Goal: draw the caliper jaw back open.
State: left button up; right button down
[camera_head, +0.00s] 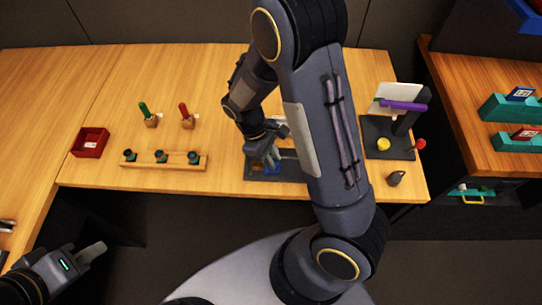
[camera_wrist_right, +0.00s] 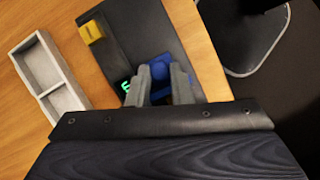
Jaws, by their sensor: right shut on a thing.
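The caliper is a dark base plate (camera_head: 290,175) on the wooden table, mostly behind my right arm in the head view. In the right wrist view the plate (camera_wrist_right: 150,40) carries a yellow block (camera_wrist_right: 92,32) at its far end and a blue jaw piece (camera_wrist_right: 160,68) nearer to me. A gap of bare plate separates the two. My right gripper (camera_wrist_right: 160,86) is shut on the blue piece, a finger on each side; in the head view the gripper (camera_head: 264,158) is over the plate. My left gripper (camera_head: 92,252) is low at left, away from the table; its opening is unclear.
A grey two-compartment tray (camera_wrist_right: 48,78) lies beside the plate. A rack with several dark knobs (camera_head: 165,160), a red box (camera_head: 91,142) and green- and red-handled tools stand to the left. A dark panel with a yellow ball (camera_head: 383,144) and a grey weight (camera_head: 396,178) are at right.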

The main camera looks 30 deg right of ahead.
jog(key=shift+s+d, duration=0.35)
jog(key=shift+d, duration=0.2)
jog(key=c, duration=1.6)
grip_release()
jog(key=shift+d, duration=0.1)
jog(key=shift+o, duration=0.2)
jog(key=shift+w+r, duration=0.1)
jog(key=shift+r, duration=0.15)
jog(key=v, duration=0.7)
jog(key=shift+r, duration=0.15)
